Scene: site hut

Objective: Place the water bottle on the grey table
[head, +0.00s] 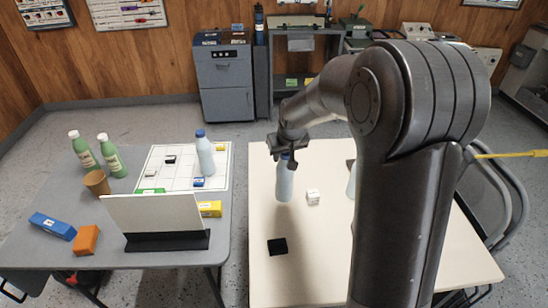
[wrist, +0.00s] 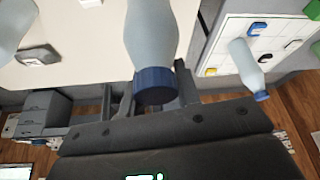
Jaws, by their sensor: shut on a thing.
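A pale blue water bottle (head: 284,184) with a dark blue cap hangs upright below my gripper (head: 288,148) over the cream table (head: 325,262). My gripper is shut on its cap end, and the bottle also shows in the wrist view (wrist: 150,35). I cannot tell whether its base touches the cream table. The grey table (head: 50,243) is at the left. A similar bottle (head: 205,156) stands on the white gridded board (head: 215,180) there. Another pale bottle (head: 351,182) on the cream table is mostly hidden behind my arm.
On the grey table are two green bottles (head: 82,151) (head: 112,156), a brown cup (head: 97,182), a white upright panel (head: 155,213), and blue (head: 52,226), orange (head: 85,240) and yellow (head: 210,209) boxes. A gap separates the tables.

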